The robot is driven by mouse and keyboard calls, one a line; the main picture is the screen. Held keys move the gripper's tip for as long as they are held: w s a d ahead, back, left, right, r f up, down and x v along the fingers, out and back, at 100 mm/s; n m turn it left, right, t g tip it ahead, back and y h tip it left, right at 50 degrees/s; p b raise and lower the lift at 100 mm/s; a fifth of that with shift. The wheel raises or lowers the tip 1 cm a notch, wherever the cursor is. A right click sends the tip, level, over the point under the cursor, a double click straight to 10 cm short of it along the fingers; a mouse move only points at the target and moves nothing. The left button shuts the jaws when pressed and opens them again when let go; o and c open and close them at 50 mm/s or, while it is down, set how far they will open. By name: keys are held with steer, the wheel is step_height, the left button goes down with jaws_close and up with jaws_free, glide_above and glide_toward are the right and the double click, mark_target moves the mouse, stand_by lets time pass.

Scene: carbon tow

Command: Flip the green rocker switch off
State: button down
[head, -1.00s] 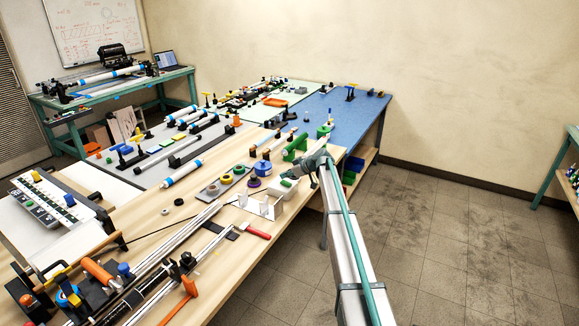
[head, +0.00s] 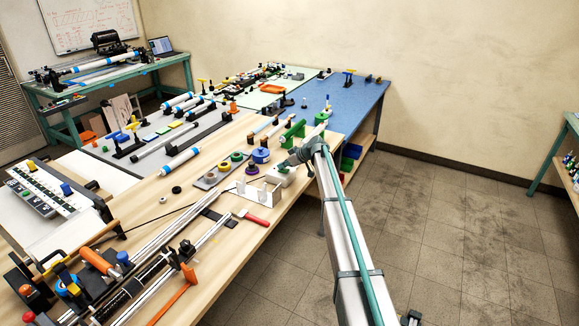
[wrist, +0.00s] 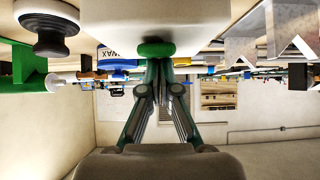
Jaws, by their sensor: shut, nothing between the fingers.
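The green rocker switch (wrist: 157,48) shows in the wrist view as a rounded green piece on the face of a pale box (wrist: 140,18). That view is upside down. My gripper (wrist: 158,64) is shut and empty, with its fingertips right at the green piece; I cannot tell whether they touch it. In the head view the pale box (head: 283,179) stands near the bench's right edge, and my gripper (head: 290,161) reaches over it from the right. The switch's tilt is not clear.
A purple knob (head: 253,170) and a blue tin (head: 261,156) stand left of the box. Green blocks (head: 293,132) stand behind it. Pale upright pieces (head: 263,192) and a red-handled tool (head: 255,219) lie in front. The floor to the right is clear.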

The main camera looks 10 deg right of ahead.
mark_target(288, 170)
steer(key=shift+s, duration=0.15)
steer(key=shift+s+d+f+b, duration=0.1)
steer(key=shift+d+b, duration=0.05)
steer(key=shift+b, duration=0.15)
steer(key=shift+s+d+b, duration=0.3)
steer(key=shift+d+b, duration=0.05)
steer(key=shift+d, duration=0.05)
steer(key=shift+r, duration=0.25)
steer(key=r, duration=0.2)
steer(key=d+r+b, duration=0.1)
steer(key=r, duration=0.1)
steer(key=shift+s, duration=0.35)
steer(key=b+v, duration=0.3)
steer(key=v, duration=0.6)
steer(key=shift+s+d, duration=0.25)
steer(key=shift+d, duration=0.05)
steer(key=shift+f+b, duration=0.1)
steer(key=shift+b, duration=0.25)
